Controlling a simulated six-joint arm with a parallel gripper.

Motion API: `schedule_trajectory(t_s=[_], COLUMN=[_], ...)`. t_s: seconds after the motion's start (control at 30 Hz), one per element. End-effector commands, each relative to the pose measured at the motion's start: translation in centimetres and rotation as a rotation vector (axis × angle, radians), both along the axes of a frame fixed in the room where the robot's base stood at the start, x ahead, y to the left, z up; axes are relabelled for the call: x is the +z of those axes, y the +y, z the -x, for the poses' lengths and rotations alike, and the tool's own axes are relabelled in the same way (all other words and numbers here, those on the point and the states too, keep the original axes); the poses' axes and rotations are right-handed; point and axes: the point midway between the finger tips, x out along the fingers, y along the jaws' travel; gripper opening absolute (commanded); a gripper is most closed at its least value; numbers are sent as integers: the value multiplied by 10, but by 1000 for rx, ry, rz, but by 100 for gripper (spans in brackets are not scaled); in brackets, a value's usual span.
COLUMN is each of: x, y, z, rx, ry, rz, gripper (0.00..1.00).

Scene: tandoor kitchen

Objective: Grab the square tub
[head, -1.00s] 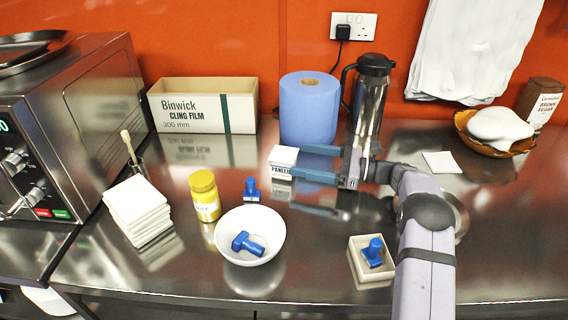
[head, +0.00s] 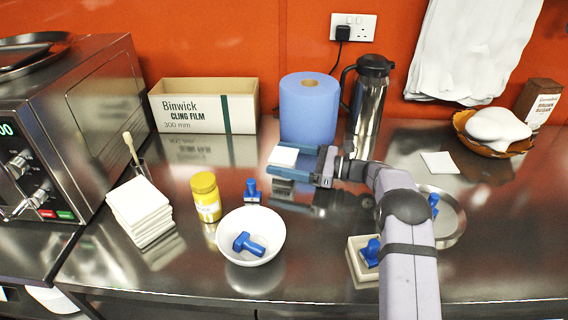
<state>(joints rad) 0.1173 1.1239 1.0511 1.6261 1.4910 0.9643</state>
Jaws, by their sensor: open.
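The square tub (head: 283,156) is small and white-lidded and stands on the steel counter in front of the blue paper roll. My gripper (head: 281,160) comes in from the right, low over the counter. It is open, with one finger behind the tub and one in front. The front finger covers most of the tub's side and label. I cannot tell whether either finger touches it.
The blue roll (head: 309,110) and steel flask (head: 371,100) stand behind. A blue stamp (head: 251,190), yellow jar (head: 205,198) and white bowl (head: 262,222) are in front and left. A square dish (head: 352,262) sits beside my arm. A round steel dish (head: 458,228) is right.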

Motion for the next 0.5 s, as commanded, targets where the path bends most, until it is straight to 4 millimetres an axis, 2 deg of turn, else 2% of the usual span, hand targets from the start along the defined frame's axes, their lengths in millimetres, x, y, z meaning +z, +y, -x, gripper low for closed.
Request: schedule_trajectory(t_s=[0.07,0.27,0.5], x=[0,0,2], y=[0,-1,-1], z=[0,0,0], rx=[0,0,0], ry=[0,0,-2], rz=[0,0,-2], gripper=[76,28,26])
